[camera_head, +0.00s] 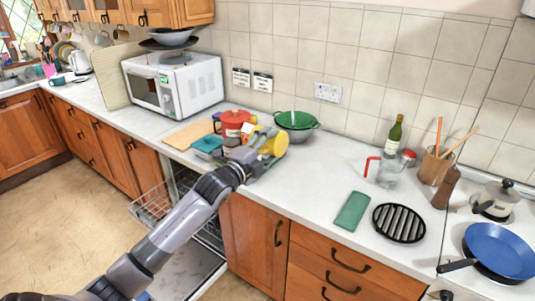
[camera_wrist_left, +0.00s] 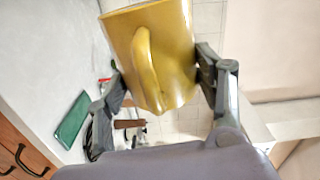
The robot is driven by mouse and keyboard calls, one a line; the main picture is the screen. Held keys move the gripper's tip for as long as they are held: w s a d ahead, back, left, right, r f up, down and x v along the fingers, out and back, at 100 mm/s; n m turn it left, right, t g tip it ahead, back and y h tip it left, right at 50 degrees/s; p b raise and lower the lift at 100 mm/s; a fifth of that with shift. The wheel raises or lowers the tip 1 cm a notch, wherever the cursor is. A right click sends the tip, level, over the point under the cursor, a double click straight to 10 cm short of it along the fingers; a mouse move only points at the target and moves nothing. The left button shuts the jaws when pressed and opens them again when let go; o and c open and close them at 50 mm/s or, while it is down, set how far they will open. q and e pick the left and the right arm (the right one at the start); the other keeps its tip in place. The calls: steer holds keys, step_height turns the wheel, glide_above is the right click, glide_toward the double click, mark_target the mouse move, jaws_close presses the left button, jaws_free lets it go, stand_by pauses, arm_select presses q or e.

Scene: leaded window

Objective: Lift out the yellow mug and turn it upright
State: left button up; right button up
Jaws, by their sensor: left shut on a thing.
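The yellow mug (camera_head: 273,143) is held by my left gripper (camera_head: 256,151) over the counter, in front of the green colander. In the head view it looks tilted, not upright; whether it touches the counter is unclear. In the left wrist view the mug (camera_wrist_left: 172,48) fills the top middle, with its handle facing the camera. My left gripper (camera_wrist_left: 163,85) has one finger on each side of the mug and is shut on it. The open dishwasher rack (camera_head: 155,203) is below the counter, partly hidden by my left arm. My right gripper is not in view.
A red pot (camera_head: 233,122), teal box (camera_head: 208,147) and cutting board (camera_head: 189,134) stand left of the mug. The green colander (camera_head: 296,120) is close behind it. The counter is clear to the right, up to the green cloth (camera_head: 352,211) and glass jar (camera_head: 388,174).

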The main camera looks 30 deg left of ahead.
arm_select(q)
steer(key=shift+a+f+m, duration=0.1)
steer(key=shift+f+m, duration=0.1)
steer(key=shift+m, duration=1)
steer(key=m, duration=0.4)
steer(key=shift+a+f, duration=0.15)
steer(key=shift+f, duration=0.1)
steer(key=m, duration=0.4)
steer(key=shift+a+f, duration=0.1)
steer(key=shift+f, duration=0.1)
steer(key=shift+a+m, duration=0.15)
steer(key=shift+m, duration=1.05)
steer(key=m, duration=0.4)
steer(key=shift+a+f+m+p, duration=0.2)
steer(key=shift+a+m+p, duration=0.1)
steer(key=shift+a+m, duration=0.2)
steer(key=shift+m, duration=0.7)
steer(key=shift+f, duration=0.1)
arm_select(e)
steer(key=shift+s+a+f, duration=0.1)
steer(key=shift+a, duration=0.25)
